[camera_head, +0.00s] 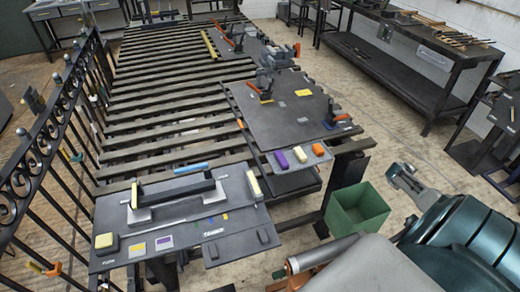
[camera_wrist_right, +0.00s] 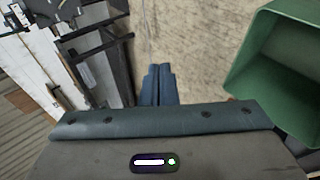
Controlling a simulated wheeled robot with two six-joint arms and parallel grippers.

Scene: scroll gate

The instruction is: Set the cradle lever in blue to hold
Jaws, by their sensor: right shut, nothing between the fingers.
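A blue bar-shaped handle (camera_head: 190,168) lies at the back edge of the near dark board (camera_head: 190,228), just behind a black cradle-like bar on grey blocks (camera_head: 172,195). Whether this blue piece is the cradle lever, and how it is set, I cannot tell. Small blue marks (camera_head: 211,221) also show on the near board; they are too small to read. My right gripper (camera_wrist_right: 157,85) shows in the right wrist view, fingers together and empty, apart from the boards and beside the green bin (camera_wrist_right: 280,75). My left gripper is not in view.
The green bin (camera_head: 356,210) stands on the floor right of the slatted bench (camera_head: 165,105). A middle board (camera_head: 285,108) carries clamps with orange handles. A black scrolled railing (camera_head: 60,110) runs along the left.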

